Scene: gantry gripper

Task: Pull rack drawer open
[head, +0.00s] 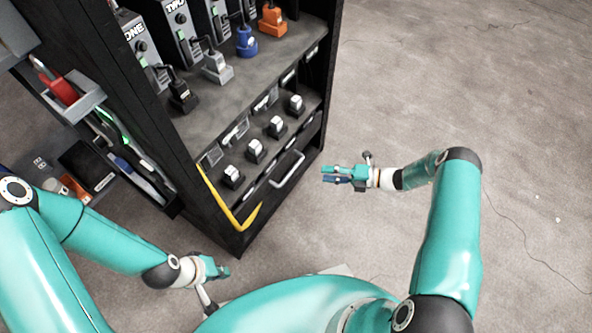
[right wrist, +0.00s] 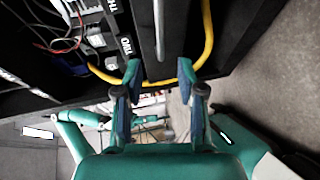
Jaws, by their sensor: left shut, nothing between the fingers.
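The black rack (head: 165,125) stands at the left of the head view. Its low drawer (head: 262,190) has a silver bar handle (head: 287,169) and looks shut, flush with the rack front. My right gripper (head: 324,174) is open and empty. Its fingers point left toward the handle, with a gap between. In the right wrist view the handle (right wrist: 158,30) runs up the picture, beyond the gap between the two fingertips (right wrist: 165,82). My left gripper (head: 222,272) is shut and empty, low in front of the rack, apart from it.
A yellow cable (head: 236,221) loops over the rack's near lower corner and shows in the right wrist view (right wrist: 190,72). Several white-topped switches (head: 276,126) line the ledge above the drawer. A side holder with a red-handled tool (head: 60,88) is at left. Floor at right is clear.

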